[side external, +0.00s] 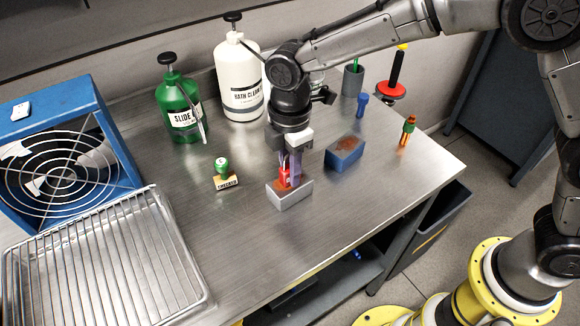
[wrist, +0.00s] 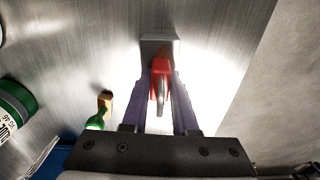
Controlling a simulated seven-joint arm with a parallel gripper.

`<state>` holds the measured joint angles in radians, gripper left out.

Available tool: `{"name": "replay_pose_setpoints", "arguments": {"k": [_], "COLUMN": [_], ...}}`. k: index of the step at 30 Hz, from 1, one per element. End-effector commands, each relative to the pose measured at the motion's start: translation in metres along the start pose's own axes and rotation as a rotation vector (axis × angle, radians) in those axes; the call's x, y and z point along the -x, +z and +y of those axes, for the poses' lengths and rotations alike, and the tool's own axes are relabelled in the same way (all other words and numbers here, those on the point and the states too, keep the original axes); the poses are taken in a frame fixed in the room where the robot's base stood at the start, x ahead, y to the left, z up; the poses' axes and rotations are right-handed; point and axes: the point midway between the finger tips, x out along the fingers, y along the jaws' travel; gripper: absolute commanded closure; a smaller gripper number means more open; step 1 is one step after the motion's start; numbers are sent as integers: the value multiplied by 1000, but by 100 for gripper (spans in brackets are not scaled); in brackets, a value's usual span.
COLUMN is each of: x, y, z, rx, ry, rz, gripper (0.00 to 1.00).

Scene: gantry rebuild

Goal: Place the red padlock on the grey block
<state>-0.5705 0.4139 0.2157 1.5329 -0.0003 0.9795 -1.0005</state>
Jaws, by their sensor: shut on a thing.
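The red padlock (side external: 284,176) is between the fingers of my gripper (side external: 291,172), which is shut on it. In the wrist view the padlock (wrist: 158,68) shows between the two purple fingers of my gripper (wrist: 161,82), its grey shackle toward the camera.
A blue block (side external: 344,154) stands to the right, and a green-handled stamp (side external: 226,178) to the left. A green bottle (side external: 178,108) and a white bottle (side external: 238,80) stand behind. A wire rack tray (side external: 110,262) and blue fan (side external: 60,150) fill the left. The front table is clear.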

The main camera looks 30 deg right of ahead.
Motion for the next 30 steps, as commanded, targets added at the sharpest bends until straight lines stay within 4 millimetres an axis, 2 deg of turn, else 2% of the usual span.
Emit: {"name": "replay_pose_setpoints", "arguments": {"k": [6, 7, 11, 23, 26, 30], "x": [-3, -3, -3, 3, 16, 44], "y": [0, 0, 0, 0, 0, -1], "z": [0, 0, 0, 0, 1, 1], "rx": [0, 0, 0, 0, 0, 0], "ry": [1, 1, 1, 1, 4, 5], "rz": [1, 1, 0, 1, 2, 3], "gripper": [100, 68, 44, 43, 43, 43]}}
